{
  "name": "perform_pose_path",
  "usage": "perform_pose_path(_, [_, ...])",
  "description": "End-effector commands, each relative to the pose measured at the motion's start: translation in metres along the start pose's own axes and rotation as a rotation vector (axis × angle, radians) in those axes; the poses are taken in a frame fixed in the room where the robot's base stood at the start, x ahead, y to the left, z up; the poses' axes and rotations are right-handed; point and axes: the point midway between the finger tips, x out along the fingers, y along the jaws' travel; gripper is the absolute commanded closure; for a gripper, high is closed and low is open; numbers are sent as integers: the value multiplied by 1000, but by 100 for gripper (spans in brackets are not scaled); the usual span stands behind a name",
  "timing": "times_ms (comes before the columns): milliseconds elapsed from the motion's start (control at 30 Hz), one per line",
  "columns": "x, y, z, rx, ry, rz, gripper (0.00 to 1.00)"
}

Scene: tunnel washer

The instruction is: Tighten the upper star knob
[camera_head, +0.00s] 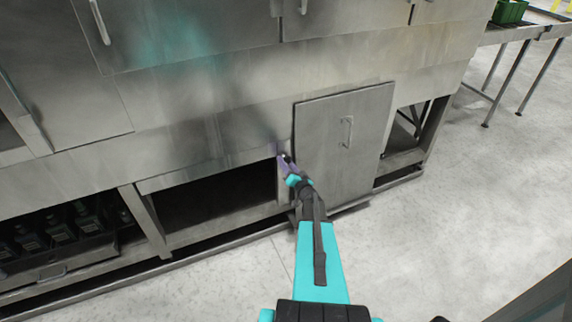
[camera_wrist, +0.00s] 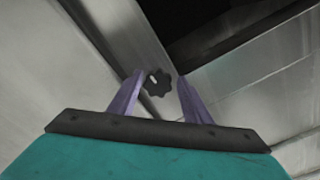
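A small black star knob (camera_wrist: 158,82) with a pale mark shows in the wrist view, on a metal post beside a dark opening. My gripper (camera_wrist: 161,76) has two purple fingers standing apart, one on each side of the knob in the picture. A gap shows between the knob and the right finger; the left finger is very near its edge. I cannot tell how deep the knob sits between them. In the head view my gripper (camera_head: 283,160) is at the post left of the cabinet door, and the knob cannot be made out. Only one knob shows.
A grey cabinet door (camera_head: 345,145) with a handle stands right of my gripper. A dark open bay (camera_head: 220,195) lies to its left. A drawer with several dark bottles (camera_head: 60,228) is at far left. The floor (camera_head: 450,220) to the right is clear.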

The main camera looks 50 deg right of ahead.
Motion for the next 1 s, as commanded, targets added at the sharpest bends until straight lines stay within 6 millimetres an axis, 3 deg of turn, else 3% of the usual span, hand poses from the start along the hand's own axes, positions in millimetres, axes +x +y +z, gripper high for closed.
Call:
perform_pose_path(567, [-6,2,-4,1,7,4,45])
perform_pose_path(1000, [-49,1,-4,1,7,5,45])
